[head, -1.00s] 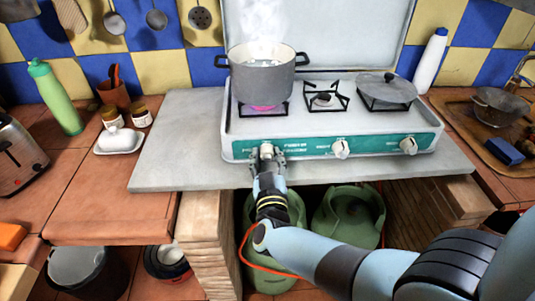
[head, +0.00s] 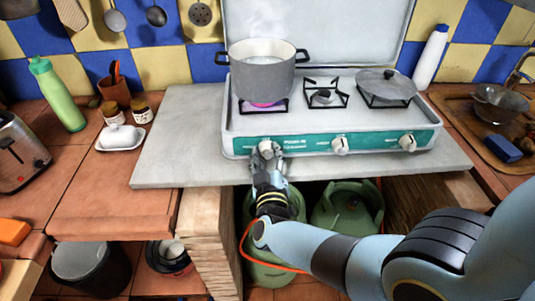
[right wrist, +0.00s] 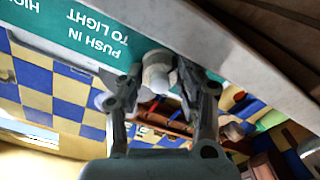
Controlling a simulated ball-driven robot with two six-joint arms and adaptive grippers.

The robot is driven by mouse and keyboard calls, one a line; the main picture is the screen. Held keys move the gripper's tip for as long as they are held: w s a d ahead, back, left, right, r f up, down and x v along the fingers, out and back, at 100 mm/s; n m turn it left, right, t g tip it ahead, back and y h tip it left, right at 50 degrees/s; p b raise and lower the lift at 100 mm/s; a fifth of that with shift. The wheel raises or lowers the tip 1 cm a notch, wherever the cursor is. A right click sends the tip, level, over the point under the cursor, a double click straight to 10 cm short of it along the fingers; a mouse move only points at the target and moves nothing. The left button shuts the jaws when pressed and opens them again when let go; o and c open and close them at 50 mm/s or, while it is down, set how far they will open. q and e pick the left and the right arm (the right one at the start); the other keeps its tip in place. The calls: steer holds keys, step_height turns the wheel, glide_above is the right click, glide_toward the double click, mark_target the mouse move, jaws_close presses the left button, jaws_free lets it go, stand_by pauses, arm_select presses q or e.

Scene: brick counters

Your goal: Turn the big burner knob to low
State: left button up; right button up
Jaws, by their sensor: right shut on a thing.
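The left knob (head: 265,146) is pale and sits on the stove's green front panel, partly hidden by my right gripper (head: 267,152). In the right wrist view my right gripper (right wrist: 158,70) has one finger on each side of the knob (right wrist: 156,78) and is shut on it. The lettering beside it reads "PUSH IN TO LIGHT". The knob's pointer setting cannot be read. The left burner (head: 263,104) glows pink under a grey pot (head: 262,75). My left gripper is not in view.
Two more white knobs, the middle (head: 340,146) and the right (head: 407,142), lie along the panel. Green gas cylinders (head: 347,208) stand below the counter. The grey slab (head: 178,130) left of the stove is clear.

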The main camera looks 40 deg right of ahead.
steer(key=o, duration=1.1)
steer(key=shift+o, duration=0.2)
steer(key=v, duration=0.7)
steer(key=shift+s+a, duration=0.2)
steer(key=shift+s, duration=0.05)
steer(key=shift+f, duration=0.1)
